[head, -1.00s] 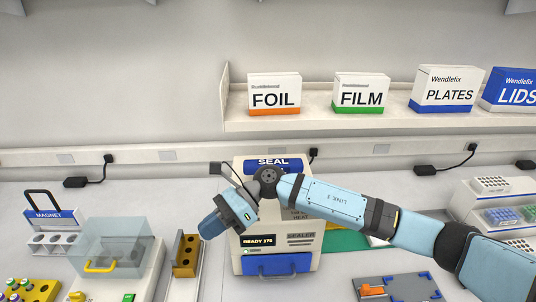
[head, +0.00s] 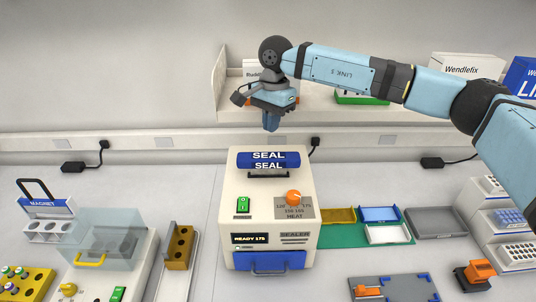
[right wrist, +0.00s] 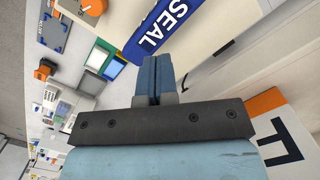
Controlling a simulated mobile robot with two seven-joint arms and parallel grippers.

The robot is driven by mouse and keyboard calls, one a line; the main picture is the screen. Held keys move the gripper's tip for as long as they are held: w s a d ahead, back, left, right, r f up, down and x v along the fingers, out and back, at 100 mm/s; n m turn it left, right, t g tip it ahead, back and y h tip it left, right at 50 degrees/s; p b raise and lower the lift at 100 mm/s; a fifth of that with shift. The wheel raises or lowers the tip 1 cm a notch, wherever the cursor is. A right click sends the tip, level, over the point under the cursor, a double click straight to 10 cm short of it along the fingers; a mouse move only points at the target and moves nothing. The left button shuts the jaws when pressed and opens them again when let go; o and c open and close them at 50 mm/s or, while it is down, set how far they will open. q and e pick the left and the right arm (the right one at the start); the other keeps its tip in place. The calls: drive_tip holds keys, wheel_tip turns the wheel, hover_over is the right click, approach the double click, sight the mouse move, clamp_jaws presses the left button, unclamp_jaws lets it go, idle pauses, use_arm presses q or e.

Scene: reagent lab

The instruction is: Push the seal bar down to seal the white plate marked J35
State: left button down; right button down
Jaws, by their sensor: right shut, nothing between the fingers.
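The sealer (head: 234,215) stands on the bench, its display reading "READY 175". The blue seal bar (head: 242,160), marked SEAL, is across its top; it also shows in the right wrist view (right wrist: 158,30). My right gripper (head: 271,124) is shut and empty, pointing down above and behind the bar, apart from it in the head view. Its closed fingers (right wrist: 157,75) also show in the right wrist view. The blue drawer front (head: 268,261) low on the sealer looks closed. I cannot read J35 anywhere, and the sealer's inside is hidden. My left gripper is out of view.
A green mat (head: 338,237) with several coloured trays lies right of the sealer. A clear-lidded box (head: 98,237) and a brown rack (head: 179,247) stand left. The shelf (head: 400,118) with boxes is behind my right arm. A grey fixture (head: 400,290) lies front right.

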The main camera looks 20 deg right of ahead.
sight(268, 156)
drive_tip(key=shift+f, duration=0.1)
drive_tip(key=shift+a+f, duration=0.1)
drive_tip(key=shift+f, duration=0.3)
drive_tip(key=f, duration=0.2)
drive_tip(key=f+b, duration=0.1)
drive_tip(key=f, duration=0.2)
drive_tip(key=shift+s+a+b, duration=0.2)
drive_tip(key=shift+b, duration=0.1)
drive_tip(key=shift+f, duration=0.5)
